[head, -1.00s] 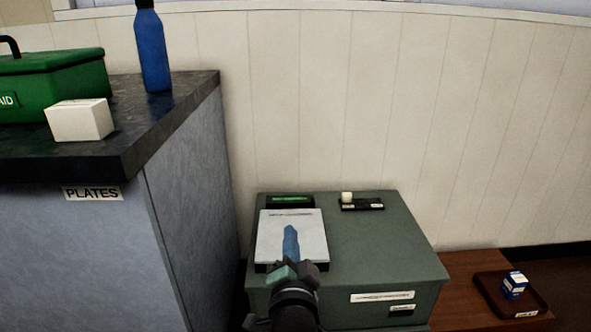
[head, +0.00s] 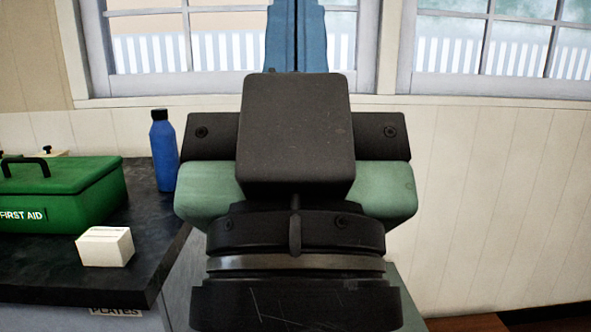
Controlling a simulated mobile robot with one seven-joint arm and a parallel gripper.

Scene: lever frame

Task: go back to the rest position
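My gripper (head: 295,35) is raised upright, close in front of the head camera, and fills the middle of the view. Its two blue fingers point up against the window and lie side by side with only a thin dark seam between them. They look shut, with nothing seen between them. The upper end of the fingers reaches the top edge of the picture. The black and pale green gripper body hides most of what is behind it.
On the dark counter (head: 70,290) at left are a green first aid box (head: 60,190), a blue bottle (head: 163,155) and a small white box (head: 104,247). A grey-green cabinet (head: 408,300) is mostly hidden behind my arm. Windows (head: 500,45) line the back wall.

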